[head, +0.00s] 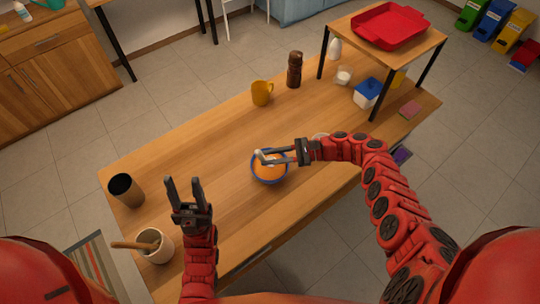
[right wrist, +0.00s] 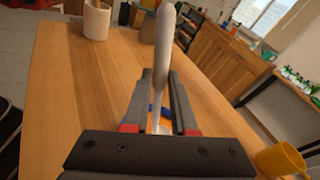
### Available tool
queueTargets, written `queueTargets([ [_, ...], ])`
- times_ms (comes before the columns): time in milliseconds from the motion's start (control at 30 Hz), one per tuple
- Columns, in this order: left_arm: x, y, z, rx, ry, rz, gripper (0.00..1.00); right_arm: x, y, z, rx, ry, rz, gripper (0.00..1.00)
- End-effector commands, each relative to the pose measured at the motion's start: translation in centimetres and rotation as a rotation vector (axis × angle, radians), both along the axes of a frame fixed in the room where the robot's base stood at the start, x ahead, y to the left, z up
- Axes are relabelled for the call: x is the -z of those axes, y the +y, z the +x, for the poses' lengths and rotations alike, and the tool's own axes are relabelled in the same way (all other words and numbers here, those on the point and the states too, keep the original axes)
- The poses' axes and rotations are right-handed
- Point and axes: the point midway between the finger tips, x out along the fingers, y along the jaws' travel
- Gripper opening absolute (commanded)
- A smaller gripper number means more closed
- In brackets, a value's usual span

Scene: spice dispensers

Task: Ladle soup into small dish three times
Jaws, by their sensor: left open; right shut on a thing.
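A blue-rimmed bowl of orange soup (head: 271,176) stands mid-table. My right gripper (head: 268,157) is over the bowl and shut on a grey ladle (right wrist: 165,55); the ladle's handle rises between the fingers in the right wrist view. A pale rim (head: 320,136), perhaps the small dish, shows just behind my right wrist, mostly hidden. My left gripper (head: 184,183) is open and empty above the table's near left part.
A white crock (head: 158,253) with a wooden utensil and a dark cup (head: 126,190) stand at the left end. A yellow mug (head: 262,94) and a brown grinder (head: 294,70) stand toward the back. A raised shelf bears a red tray (head: 390,25). The table between mug and dark cup is clear.

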Motion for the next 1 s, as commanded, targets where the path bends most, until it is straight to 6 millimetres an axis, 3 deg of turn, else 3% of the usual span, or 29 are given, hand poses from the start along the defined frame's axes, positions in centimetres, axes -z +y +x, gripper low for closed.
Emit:
queueTargets([
  [267, 2.7, 0.0, 0.0, 0.000, 0.000, 0.000, 0.49, 2.9, 0.0, 0.0, 0.000, 0.000, 0.000, 0.00],
  [400, 0.7, 0.0, 0.0, 0.000, 0.000, 0.000, 0.49, 0.9, 0.0, 0.0, 0.001, -0.001, 0.000, 0.00],
  [1000, -4.5, 0.0, 0.0, 0.000, 0.000, 0.000, 0.49, -4.3, 0.0, 0.0, 0.000, -0.002, -0.001, 0.00],
])
